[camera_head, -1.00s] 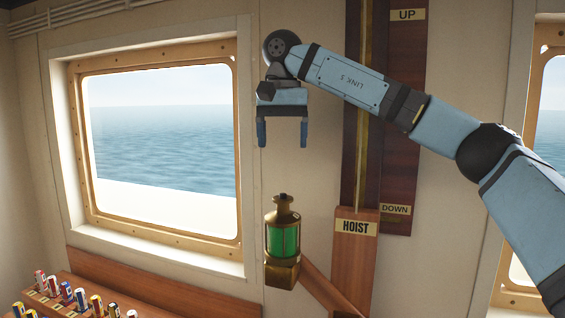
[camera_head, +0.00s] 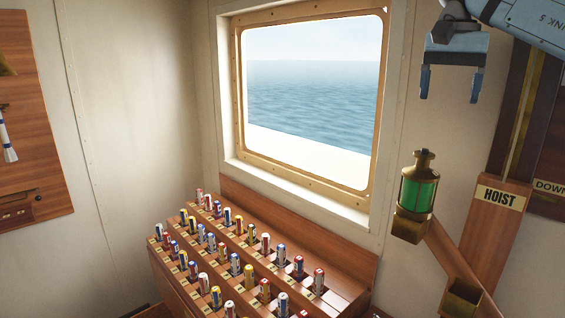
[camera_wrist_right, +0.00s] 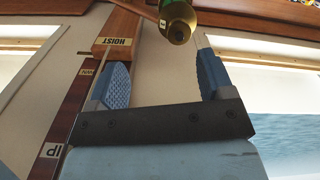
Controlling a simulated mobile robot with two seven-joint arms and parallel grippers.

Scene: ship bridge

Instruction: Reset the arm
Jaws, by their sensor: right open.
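My right gripper (camera_head: 449,85) is at the upper right of the head view, with its fingers pointing down. It is open and empty. A brass lantern with green glass (camera_head: 419,194) is below the gripper, clear of the fingertips. My left gripper is in neither view.
A wooden hoist post (camera_head: 497,215) with a HOIST label stands right of the lantern. A tiered wooden rack (camera_head: 340,270) holds many small coloured cylinders below the window (camera_head: 310,100). A wooden board (camera_head: 38,150) hangs at far left. The air around the gripper looks free.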

